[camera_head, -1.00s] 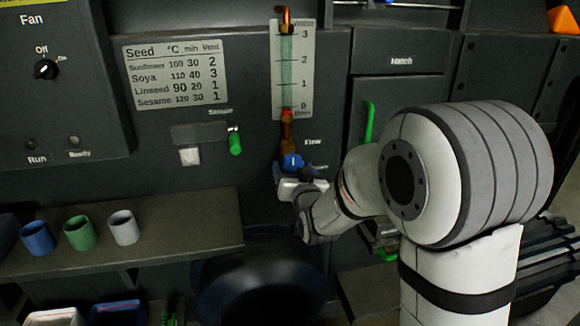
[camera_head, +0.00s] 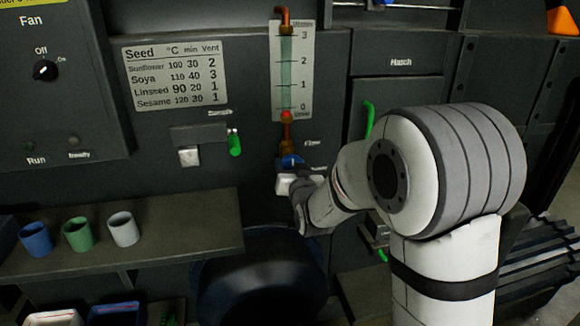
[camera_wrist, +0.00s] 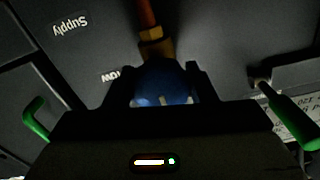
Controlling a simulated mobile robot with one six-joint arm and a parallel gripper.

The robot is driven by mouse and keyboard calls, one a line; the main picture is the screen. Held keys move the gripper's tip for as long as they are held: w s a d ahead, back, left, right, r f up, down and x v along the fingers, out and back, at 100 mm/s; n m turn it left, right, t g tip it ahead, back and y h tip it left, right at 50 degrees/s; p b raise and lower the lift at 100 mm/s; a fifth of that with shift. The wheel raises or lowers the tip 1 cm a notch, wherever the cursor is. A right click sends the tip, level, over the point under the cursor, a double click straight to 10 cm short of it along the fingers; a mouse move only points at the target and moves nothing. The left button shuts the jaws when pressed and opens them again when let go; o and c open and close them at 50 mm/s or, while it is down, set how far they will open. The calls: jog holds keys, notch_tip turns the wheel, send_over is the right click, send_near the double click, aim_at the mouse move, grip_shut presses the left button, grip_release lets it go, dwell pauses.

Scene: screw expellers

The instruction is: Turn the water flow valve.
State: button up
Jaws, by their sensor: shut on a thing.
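The water flow valve has a blue knob (camera_head: 291,161) at the bottom of a brass fitting and copper pipe, under the flow gauge (camera_head: 291,72). The red mark in the gauge sits near 0. My gripper (camera_head: 289,172) is at the knob and hides its lower part in the head view. In the wrist view the blue knob (camera_wrist: 164,84) lies between the two dark fingers of my gripper (camera_wrist: 164,86), which are shut on it. A small pale mark shows on the knob's near face.
A green hatch handle (camera_head: 369,119) is right of the valve, behind my arm. A green sample lever (camera_head: 235,144) is to the left. A shelf (camera_head: 180,235) with blue, green and white cups juts out at lower left, and a black round vessel (camera_head: 262,280) stands below.

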jog(key=shift+a, duration=0.3)
jog(key=shift+c, duration=0.5)
jog(key=shift+d, duration=0.25)
jog(key=shift+f+n+b, duration=0.1)
jog(key=shift+n+b, duration=0.2)
jog(key=shift+b, duration=0.2)
jog(key=shift+f+n+b, duration=0.15)
jog(key=shift+n+b, duration=0.85)
jog(key=shift+b, duration=0.2)
jog(key=shift+d+n+b, duration=0.1)
jog(key=shift+n+b, duration=0.8)
jog(key=n+b, duration=0.3)
jog(key=n, duration=0.1)
jog(key=shift+d+r+n+b, duration=0.1)
jog(key=shift+r+n+b, duration=0.2)
jog(key=shift+n+b, duration=0.6)
jog(key=shift+n, duration=0.4)
